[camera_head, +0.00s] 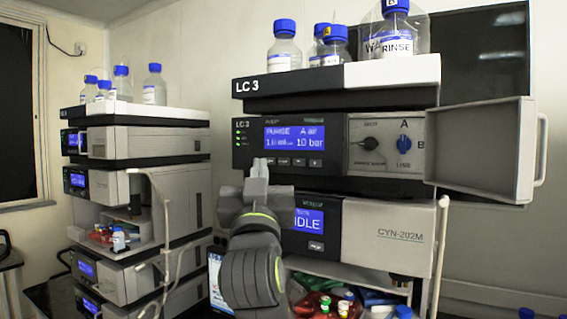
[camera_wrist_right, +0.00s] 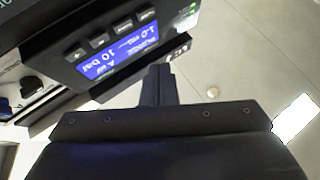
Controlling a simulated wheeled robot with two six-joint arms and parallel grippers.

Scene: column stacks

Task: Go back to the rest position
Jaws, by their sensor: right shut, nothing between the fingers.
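My right gripper (camera_head: 259,168) is in front of the LC 3 stack, just below and left of the pump's buttons. Its fingers are together and hold nothing. In the right wrist view the closed fingers (camera_wrist_right: 158,85) point toward the pump's front panel (camera_wrist_right: 115,50). In the head view the pump module (camera_head: 290,142) shows "PURGE" and "10 bar" on its blue display. I cannot tell whether the fingertips touch the panel. My left gripper is not in view.
A panel door (camera_head: 485,150) stands open at the right of the pump. A module showing "IDLE" (camera_head: 385,235) sits below, partly behind my arm. Blue-capped bottles (camera_head: 284,45) stand on top. A second stack (camera_head: 140,140) stands at the left.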

